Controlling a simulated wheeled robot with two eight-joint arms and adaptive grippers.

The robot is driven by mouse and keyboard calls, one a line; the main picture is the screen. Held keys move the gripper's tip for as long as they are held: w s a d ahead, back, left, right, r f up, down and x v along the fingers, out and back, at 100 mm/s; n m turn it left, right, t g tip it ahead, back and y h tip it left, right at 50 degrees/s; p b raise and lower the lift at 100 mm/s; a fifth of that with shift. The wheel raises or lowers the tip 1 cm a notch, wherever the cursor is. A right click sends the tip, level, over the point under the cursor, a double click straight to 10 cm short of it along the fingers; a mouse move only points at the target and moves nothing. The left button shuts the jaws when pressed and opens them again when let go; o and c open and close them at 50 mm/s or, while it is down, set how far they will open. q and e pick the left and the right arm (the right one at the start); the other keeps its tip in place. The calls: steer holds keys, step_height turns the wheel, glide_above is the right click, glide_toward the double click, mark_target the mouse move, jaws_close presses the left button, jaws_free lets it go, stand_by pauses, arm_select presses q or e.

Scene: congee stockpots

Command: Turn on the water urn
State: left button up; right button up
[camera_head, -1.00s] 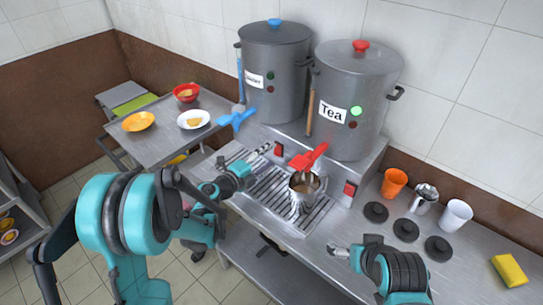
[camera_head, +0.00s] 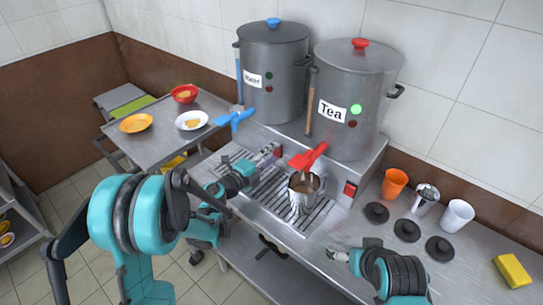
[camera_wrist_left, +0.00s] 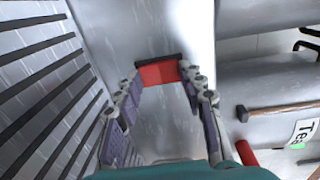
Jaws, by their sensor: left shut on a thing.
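The water urn (camera_head: 276,85) is a grey pot with a blue knob, a "Water" label and a blue tap (camera_head: 235,119). Its two small lamps look dark. A red switch (camera_head: 277,151) sits on the counter's raised front below it. My left gripper (camera_head: 268,153) is at this switch, its fingers partly covering it. In the left wrist view the red switch (camera_wrist_left: 158,73) lies between the fingertips, and the gripper is shut on it. My right gripper (camera_head: 338,254) is over the counter at lower right, away from the urns; its jaw state is unclear.
The tea urn (camera_head: 352,95), with a lit green lamp and red tap (camera_head: 309,157), stands at right above a metal jug (camera_head: 303,195) on the drip grate. Another red switch (camera_head: 349,190) is below it. Cups, dark lids (camera_head: 406,230) and a yellow sponge (camera_head: 513,270) stand right.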

arm_select(q)
steer(key=shift+f+t, duration=0.15)
steer(key=shift+t, duration=0.15)
steer(key=o, duration=1.1)
steer(key=shift+o, duration=0.2)
steer(key=v, duration=1.2)
steer(key=shift+f, duration=0.1)
